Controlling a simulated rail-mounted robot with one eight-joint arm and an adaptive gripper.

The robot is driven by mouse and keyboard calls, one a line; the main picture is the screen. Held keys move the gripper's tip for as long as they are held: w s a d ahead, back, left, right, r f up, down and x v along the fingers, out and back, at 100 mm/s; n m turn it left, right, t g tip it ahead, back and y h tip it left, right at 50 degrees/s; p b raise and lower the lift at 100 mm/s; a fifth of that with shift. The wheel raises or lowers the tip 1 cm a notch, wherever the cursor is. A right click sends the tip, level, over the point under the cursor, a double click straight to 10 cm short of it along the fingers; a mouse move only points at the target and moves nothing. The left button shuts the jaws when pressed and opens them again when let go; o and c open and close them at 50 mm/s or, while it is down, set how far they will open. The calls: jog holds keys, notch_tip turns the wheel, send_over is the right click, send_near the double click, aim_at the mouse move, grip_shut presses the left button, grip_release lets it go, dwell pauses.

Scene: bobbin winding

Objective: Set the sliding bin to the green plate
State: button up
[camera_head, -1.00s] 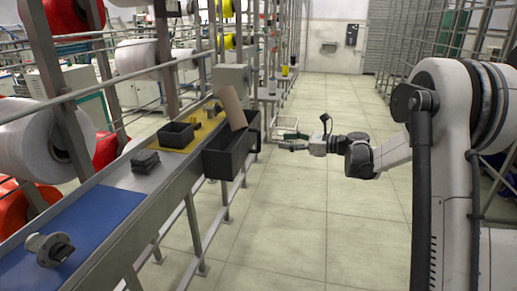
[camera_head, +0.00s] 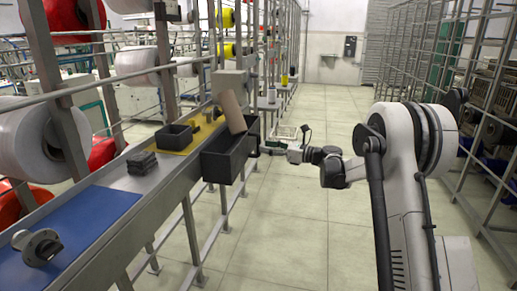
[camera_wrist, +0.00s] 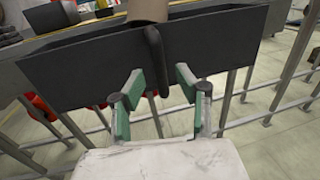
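The sliding bin (camera_head: 222,165) is a dark, open-topped box hanging on the aisle side of the long metal bench. A brown tube (camera_head: 232,112) leans upright in it. In the wrist view the bin's dark front wall (camera_wrist: 85,72) fills the upper half, with a black upright handle (camera_wrist: 155,60) at its middle. My gripper (camera_head: 268,151) is at the bin's aisle side. In the wrist view my gripper (camera_wrist: 160,76) is open, its green-padded fingers on either side of the handle with gaps. I cannot make out a green plate on the bench.
The bench carries a blue plate (camera_head: 70,232) with a grey metal part (camera_head: 38,247), a dark stack (camera_head: 141,163), and a yellow plate (camera_head: 190,146) with a small black box (camera_head: 174,135). Rails and posts stand under the bench. The tiled aisle (camera_head: 290,225) is clear.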

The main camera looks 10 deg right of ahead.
aim_at(258, 152)
jog(key=shift+b+x, duration=0.35)
jog(key=shift+x, duration=1.65)
grip_shut()
